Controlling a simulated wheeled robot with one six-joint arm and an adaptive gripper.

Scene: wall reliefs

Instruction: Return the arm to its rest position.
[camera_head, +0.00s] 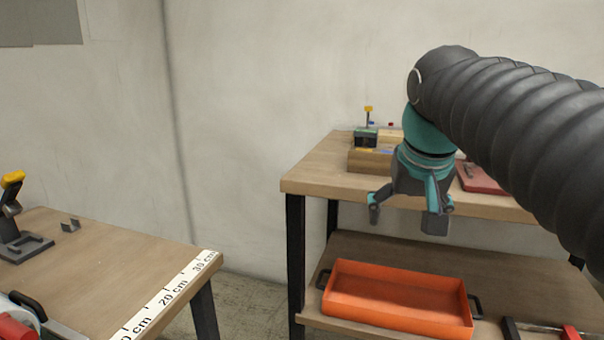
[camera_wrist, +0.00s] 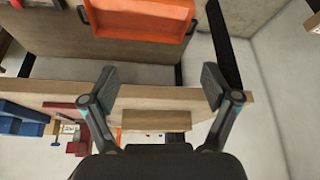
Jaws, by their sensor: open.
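My gripper (camera_head: 406,217) hangs from my dark ribbed arm on the right of the head view, fingers pointing down. It is in front of the front edge of the wooden workbench (camera_head: 309,178). In the wrist view my gripper (camera_wrist: 158,85) shows two grey fingers spread apart with nothing between them. The arm covers the right part of the bench top.
An orange tray (camera_head: 400,296) lies on the lower shelf. A wooden block (camera_head: 368,161), a small green device (camera_head: 366,137) and a red object (camera_head: 482,178) are on the bench top. Another table (camera_head: 100,262) with a ruler strip (camera_head: 172,294) stands left. A floor gap separates the tables.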

